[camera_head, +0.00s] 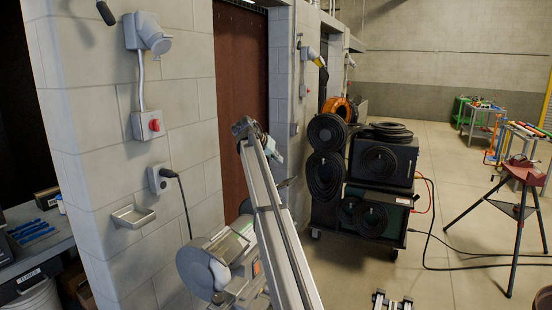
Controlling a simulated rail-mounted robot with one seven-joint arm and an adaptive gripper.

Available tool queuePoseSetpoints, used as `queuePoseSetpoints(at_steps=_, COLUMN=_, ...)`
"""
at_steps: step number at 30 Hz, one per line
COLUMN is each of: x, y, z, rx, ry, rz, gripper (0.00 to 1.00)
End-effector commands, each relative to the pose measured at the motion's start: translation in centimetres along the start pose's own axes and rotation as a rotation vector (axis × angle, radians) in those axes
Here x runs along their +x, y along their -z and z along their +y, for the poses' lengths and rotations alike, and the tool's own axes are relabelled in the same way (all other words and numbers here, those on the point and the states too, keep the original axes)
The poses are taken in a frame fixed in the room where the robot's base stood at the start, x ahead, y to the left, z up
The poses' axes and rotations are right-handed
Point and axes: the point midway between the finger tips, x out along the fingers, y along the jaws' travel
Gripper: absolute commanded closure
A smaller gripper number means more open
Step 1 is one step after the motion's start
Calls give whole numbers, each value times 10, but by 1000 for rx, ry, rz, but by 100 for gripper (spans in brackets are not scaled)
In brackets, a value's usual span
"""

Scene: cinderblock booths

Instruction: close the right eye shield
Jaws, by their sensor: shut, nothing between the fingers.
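A grey grinding machine (220,262) stands at the bottom centre, with a rounded wheel guard on its left side. A long pale belt arm (262,190) rises diagonally from its right side. My gripper (392,302) shows only as a small metal part at the bottom edge, right of the machine. It is shut and empty, apart from the machine, and most of it is cut off.
A block wall (120,180) with a socket and a red-knob switch (150,125) stands behind the machine. A cart with black hose coils (365,185) stands to the right. A red-topped tripod stand (525,172) is at far right. Cables cross the otherwise clear floor (430,285).

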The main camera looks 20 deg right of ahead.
Motion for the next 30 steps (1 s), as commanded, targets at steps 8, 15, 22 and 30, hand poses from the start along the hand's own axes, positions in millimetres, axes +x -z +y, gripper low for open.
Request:
queuePoseSetpoints(at_steps=8, x=54, y=3, z=2, rx=0, ry=-1, rz=-2, gripper=100)
queuePoseSetpoints(at_steps=15, x=82, y=-18, z=1, rx=-3, ry=0, rz=-1, gripper=100)
queuePoseSetpoints(at_steps=22, x=94, y=-28, z=0, rx=-1, ry=0, rz=0, gripper=100)
queuePoseSetpoints(at_steps=30, x=95, y=-29, z=-1, rx=-1, ry=1, rz=0, gripper=100)
